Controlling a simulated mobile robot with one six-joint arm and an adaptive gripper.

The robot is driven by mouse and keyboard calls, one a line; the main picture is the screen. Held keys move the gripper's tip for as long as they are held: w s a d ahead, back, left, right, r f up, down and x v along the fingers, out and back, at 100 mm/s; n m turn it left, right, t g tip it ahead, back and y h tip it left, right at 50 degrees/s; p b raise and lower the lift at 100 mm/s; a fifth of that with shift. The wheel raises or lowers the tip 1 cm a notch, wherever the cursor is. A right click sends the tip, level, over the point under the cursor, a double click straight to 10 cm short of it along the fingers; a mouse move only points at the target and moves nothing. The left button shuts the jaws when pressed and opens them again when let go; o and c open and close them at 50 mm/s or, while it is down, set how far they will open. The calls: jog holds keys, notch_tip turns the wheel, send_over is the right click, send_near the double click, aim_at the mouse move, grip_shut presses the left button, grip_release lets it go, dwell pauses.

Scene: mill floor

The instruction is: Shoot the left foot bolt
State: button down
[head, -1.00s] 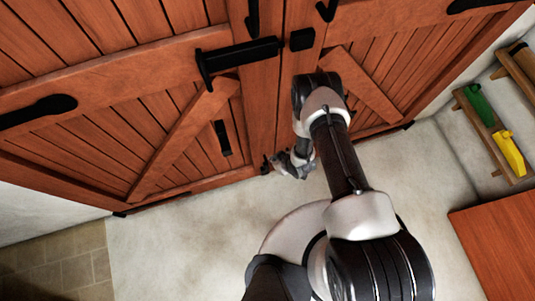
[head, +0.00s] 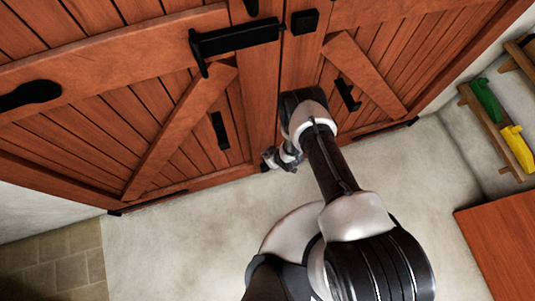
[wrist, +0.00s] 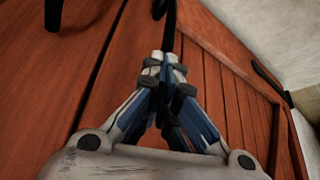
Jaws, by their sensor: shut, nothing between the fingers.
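A pair of red-brown plank doors fills the back of the head view, with the left leaf (head: 165,150) and the right leaf (head: 375,65) meeting at a vertical seam. My gripper (head: 270,159) is low at the foot of the left leaf, close to the seam. In the wrist view its fingertips (wrist: 165,58) are together and empty, in front of the door planks. A small dark piece (head: 265,167) shows at the left leaf's bottom edge beside my gripper; I cannot tell whether it is the foot bolt. My gripper and arm hide much of that corner.
A black bar latch (head: 235,38) crosses the left leaf near the seam, with a black square keeper (head: 304,21) on the right. Black upright handles sit on the left leaf (head: 220,131) and right leaf (head: 347,95). A wooden rack (head: 500,130) and red-brown tabletop (head: 500,235) stand right.

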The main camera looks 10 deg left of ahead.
notch_tip(320, 180, down, 6)
jog(key=shift+r, duration=0.35)
